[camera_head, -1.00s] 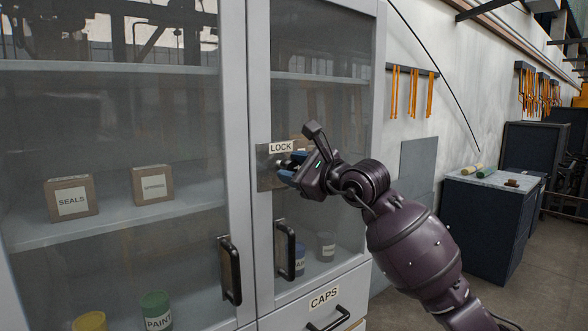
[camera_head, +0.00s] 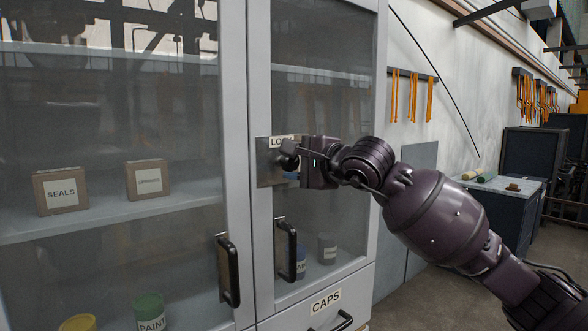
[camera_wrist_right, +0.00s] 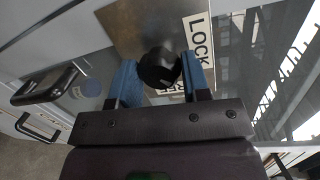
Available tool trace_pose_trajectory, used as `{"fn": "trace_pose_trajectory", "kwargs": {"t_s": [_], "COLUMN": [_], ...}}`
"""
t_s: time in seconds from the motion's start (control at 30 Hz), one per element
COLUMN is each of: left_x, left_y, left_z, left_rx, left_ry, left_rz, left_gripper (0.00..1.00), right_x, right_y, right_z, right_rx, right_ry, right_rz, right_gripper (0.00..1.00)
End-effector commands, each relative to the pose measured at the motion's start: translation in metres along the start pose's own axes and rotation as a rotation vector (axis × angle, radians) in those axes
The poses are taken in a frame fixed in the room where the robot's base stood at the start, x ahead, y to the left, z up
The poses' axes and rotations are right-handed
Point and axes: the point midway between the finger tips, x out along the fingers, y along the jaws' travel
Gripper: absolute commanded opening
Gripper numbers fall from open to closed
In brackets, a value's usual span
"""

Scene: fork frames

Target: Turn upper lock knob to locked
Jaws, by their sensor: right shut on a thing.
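The lock plate (camera_head: 263,172), a metal panel with a LOCK label (camera_head: 277,142), sits on the right cabinet door's frame. My right gripper (camera_head: 291,175) is at this plate and hides most of it in the head view. In the right wrist view, a round black knob (camera_wrist_right: 157,68) sits between the two blue fingers of my right gripper (camera_wrist_right: 160,76), which is shut on it. The LOCK label (camera_wrist_right: 198,42) is beside the knob, and a second label is partly hidden behind knob and finger. The knob's pointer direction is unclear. My left gripper is out of view.
Two black door handles (camera_head: 229,270) (camera_head: 286,250) stick out below the plate. A CAPS drawer (camera_head: 325,302) is underneath. Boxes and cans stand behind the glass. A dark workbench (camera_head: 505,215) stands at the right, with open floor before it.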

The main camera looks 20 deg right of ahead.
Motion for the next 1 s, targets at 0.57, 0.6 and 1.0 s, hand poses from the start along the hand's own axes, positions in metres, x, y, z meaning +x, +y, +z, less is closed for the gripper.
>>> {"fn": "trace_pose_trajectory", "kwargs": {"t_s": [0.57,0.6,1.0], "left_x": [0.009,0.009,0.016], "left_y": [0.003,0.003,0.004], "left_z": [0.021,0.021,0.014], "left_rx": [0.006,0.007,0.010], "left_ry": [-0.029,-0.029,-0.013], "left_rz": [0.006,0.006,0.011], "left_gripper": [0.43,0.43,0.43], "right_x": [0.001,0.001,0.001], "right_y": [0.003,0.003,0.002], "right_z": [0.001,0.001,0.001], "right_rx": [-0.531,-0.562,-0.784], "right_ry": [0.066,0.070,0.097], "right_rz": [0.055,0.058,0.080], "right_gripper": [0.20,0.20,0.20]}}
